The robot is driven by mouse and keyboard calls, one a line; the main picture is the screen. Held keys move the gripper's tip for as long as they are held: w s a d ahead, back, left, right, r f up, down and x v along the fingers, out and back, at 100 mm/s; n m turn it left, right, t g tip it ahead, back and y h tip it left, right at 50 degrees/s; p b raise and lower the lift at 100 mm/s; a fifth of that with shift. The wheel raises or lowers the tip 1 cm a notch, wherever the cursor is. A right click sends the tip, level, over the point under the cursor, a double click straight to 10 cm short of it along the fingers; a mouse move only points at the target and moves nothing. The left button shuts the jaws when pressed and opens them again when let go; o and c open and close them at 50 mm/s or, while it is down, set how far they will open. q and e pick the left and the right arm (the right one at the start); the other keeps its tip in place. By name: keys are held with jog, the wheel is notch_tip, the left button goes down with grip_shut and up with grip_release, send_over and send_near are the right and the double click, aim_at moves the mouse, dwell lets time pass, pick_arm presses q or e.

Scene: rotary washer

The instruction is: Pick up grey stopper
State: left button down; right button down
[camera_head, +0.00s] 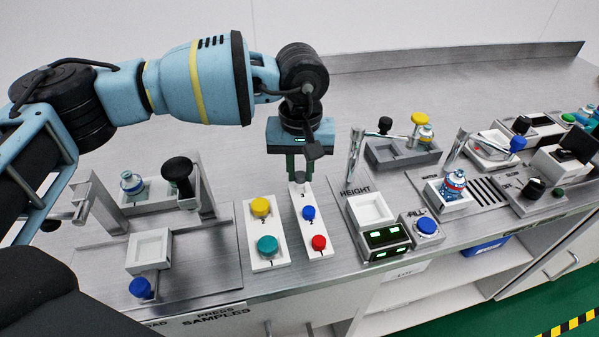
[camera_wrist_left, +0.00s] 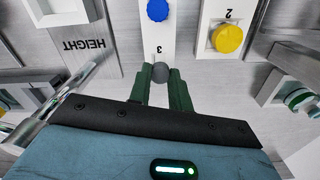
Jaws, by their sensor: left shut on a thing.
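The grey stopper (camera_head: 299,178) is at the far end of the right white rack, by the mark 3. It also shows in the left wrist view (camera_wrist_left: 160,72) as a grey round top between two green fingertips. My left gripper (camera_head: 296,168) reaches down over that end of the rack and is shut on the grey stopper. In the left wrist view its fingers (camera_wrist_left: 160,82) lie on either side of the stopper. I cannot tell whether the stopper is lifted from the rack. My right gripper is not in view.
The right rack (camera_head: 318,262) also holds a blue stopper (camera_head: 309,212) and a red stopper (camera_head: 319,242). The left rack (camera_head: 254,228) holds a yellow stopper (camera_head: 260,206) and a teal stopper (camera_head: 267,246). A height station (camera_head: 370,210) stands close on the right. The bench behind is clear.

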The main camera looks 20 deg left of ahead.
pick_arm(q)
jog(key=d, duration=0.5)
jog(key=s+d+r, duration=0.1)
jog(key=d, duration=0.4)
jog(key=d+r, duration=0.1)
jog(key=d, duration=0.5)
jog(key=shift+s+r, duration=0.1)
jog(key=shift+s, duration=0.3)
